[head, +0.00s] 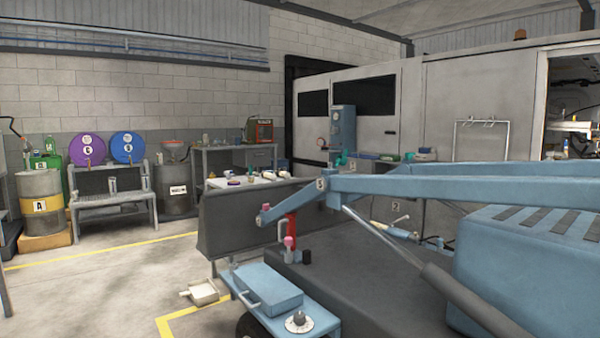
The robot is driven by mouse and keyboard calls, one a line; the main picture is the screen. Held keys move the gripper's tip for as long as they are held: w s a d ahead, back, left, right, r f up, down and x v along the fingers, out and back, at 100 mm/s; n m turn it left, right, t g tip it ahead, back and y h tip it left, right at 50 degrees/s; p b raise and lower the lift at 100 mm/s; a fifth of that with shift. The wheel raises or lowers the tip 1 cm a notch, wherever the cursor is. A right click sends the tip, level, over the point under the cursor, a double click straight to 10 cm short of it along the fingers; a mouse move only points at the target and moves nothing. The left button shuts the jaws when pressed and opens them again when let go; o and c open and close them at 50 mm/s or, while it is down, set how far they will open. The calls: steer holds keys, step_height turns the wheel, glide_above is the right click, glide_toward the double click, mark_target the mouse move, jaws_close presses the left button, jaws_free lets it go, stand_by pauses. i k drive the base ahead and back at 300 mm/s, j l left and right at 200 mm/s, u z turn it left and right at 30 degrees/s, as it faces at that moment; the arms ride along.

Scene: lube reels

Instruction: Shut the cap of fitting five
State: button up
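A blue machine with long lift beams (450,188) fills the right half of the head view. A white number label (320,185) on the beam's joint looks like a 5, but it is small. Small coloured caps show around the beams: a pink one (265,207) at the beam's left end, another pink one (289,242) lower down by a red post (293,224), and a teal one (341,160) above the joint. I cannot tell which cap belongs to fitting five, or whether it is open. My gripper is not in view.
A blue step (268,288) with a round dial (299,322) juts out at the front. Drums (40,205) and a reel bench (112,200) stand at the left wall. The floor at left (110,290) is mostly clear.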

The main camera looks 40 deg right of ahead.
mark_target(340, 159)
steer(key=i+u, duration=0.1)
steer(key=i, duration=1.4)
steer(key=i+z, duration=0.35)
steer(key=i+j+z, duration=0.1)
steer(key=i+z, duration=0.25)
steer(key=i+j+z, duration=0.2)
steer(key=i+z, duration=0.9)
steer(key=i+j+z, duration=0.2)
steer(key=z, duration=0.15)
steer(key=i+z, duration=0.15)
steer(key=i+j, duration=0.05)
steer(key=i, duration=0.05)
